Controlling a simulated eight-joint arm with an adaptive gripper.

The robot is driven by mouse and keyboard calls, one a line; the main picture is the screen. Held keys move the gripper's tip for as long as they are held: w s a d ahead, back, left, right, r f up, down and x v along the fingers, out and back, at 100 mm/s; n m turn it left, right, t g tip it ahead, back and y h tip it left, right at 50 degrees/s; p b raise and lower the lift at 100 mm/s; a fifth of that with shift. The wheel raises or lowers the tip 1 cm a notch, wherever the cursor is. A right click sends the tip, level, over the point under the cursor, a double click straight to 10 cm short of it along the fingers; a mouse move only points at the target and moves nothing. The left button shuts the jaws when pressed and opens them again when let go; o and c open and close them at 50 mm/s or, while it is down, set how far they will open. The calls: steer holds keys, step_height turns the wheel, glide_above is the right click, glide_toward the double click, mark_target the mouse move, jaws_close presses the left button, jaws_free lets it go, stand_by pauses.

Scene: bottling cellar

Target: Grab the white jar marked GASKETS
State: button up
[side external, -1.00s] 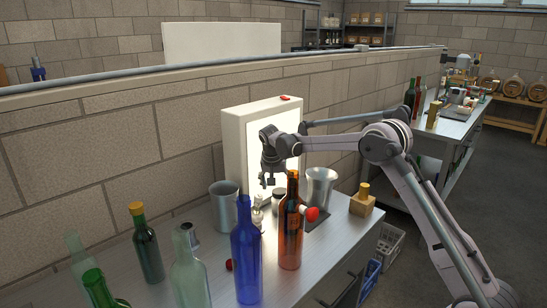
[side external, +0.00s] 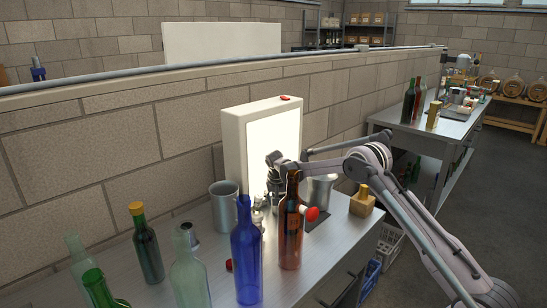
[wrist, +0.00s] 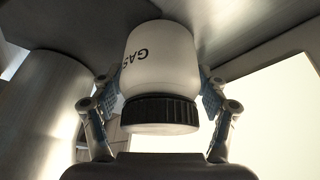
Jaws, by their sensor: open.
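The white jar (wrist: 160,60) fills the middle of the wrist view, with a black ribbed lid (wrist: 160,112) and the letters "GAS" readable on its side. My gripper (wrist: 160,88) is open, with one finger on each side of the jar near its lid end. Whether the finger pads touch the jar is hard to tell. In the side external view my gripper (side external: 272,188) is low over the bench behind the amber bottle (side external: 291,230), and the jar is hidden there.
A steel pitcher (side external: 224,207) stands left of my gripper and another steel vessel (side external: 320,190) to its right. A blue bottle (side external: 246,255) stands in front. A lit panel (side external: 272,145) is behind.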

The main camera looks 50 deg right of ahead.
steer(key=c, duration=1.1)
steer(key=shift+r, duration=0.1)
